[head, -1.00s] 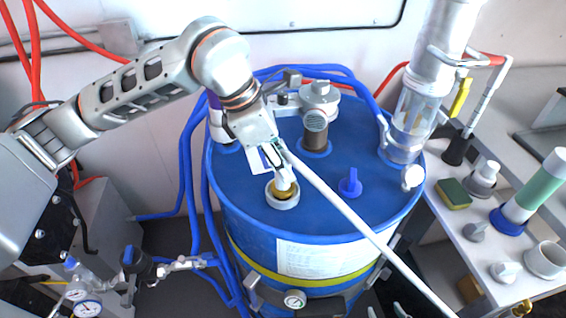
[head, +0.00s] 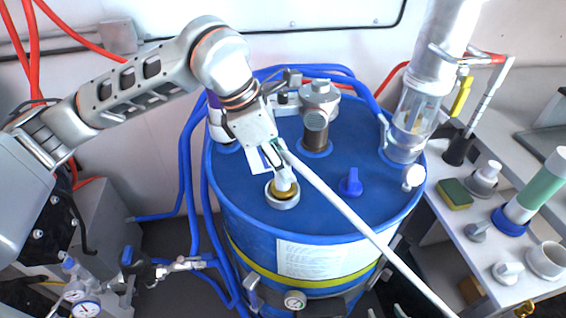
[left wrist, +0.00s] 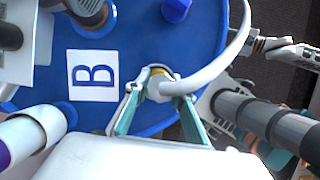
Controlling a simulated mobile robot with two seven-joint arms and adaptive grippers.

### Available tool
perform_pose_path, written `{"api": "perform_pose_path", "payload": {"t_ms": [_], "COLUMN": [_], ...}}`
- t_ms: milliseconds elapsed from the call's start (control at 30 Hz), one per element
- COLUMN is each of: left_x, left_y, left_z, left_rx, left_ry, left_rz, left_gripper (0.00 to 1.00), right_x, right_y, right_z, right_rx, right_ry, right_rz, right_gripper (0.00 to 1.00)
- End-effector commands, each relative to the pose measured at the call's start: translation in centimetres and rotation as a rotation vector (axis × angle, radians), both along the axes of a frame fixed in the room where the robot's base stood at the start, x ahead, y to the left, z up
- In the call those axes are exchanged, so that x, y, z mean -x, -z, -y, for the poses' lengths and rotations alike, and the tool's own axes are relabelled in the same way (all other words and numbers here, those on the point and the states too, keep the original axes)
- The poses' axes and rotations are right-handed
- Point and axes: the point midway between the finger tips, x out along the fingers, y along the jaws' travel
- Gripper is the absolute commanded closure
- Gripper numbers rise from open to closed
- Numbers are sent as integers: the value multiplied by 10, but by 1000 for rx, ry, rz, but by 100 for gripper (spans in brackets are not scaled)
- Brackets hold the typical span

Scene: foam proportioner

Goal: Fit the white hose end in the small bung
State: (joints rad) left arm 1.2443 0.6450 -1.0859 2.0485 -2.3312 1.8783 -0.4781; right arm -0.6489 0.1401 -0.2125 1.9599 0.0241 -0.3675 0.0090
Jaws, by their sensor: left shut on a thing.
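My left gripper (head: 281,172) is shut on the white hose end (head: 284,182), directly over the small bung (head: 283,202) at the front of the blue drum's lid. The bung has a pale collar and a brass ring. In the left wrist view the two teal-edged fingers hold the hose end (left wrist: 158,89) at the bung's brass ring (left wrist: 160,70). The end meets the ring, but how deep it sits is hidden. The white hose (head: 350,215) runs off to the lower right. Pale tips (head: 398,311) at the bottom edge may be my right gripper; their opening is unclear.
The blue drum (head: 235,205) carries a blue plug (head: 351,182), a brown-necked fitting (head: 316,135) and a clear column (head: 410,120). A white card marked B (left wrist: 95,76) lies by the bung. A side shelf (head: 470,250) at right holds a sponge, cups and bottles.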

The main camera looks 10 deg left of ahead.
Motion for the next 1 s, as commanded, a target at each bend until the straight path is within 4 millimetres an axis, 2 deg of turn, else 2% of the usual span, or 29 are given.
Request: {"api": "perform_pose_path", "payload": {"t_ms": [400,433,467,767,1000], "left_x": [0,0,0,0,2], "left_y": [8,8,7,7,-7], "left_z": [0,0,0,0,-5], "left_rx": [1,1,1,0,-1], "left_ry": [0,0,0,0,-1], "left_rz": [1,1,1,0,2], "left_gripper": [100,74,70,70,70], "right_x": [1,1,1,0,-1], "right_y": [8,8,7,4,-4], "right_z": [0,0,0,0,0], "right_rx": [-1,-1,-1,-2,-2], "right_ry": [0,0,0,0,1], "right_rz": [-2,-2,-2,3,5], "right_gripper": [60,60,60,60,60]}}
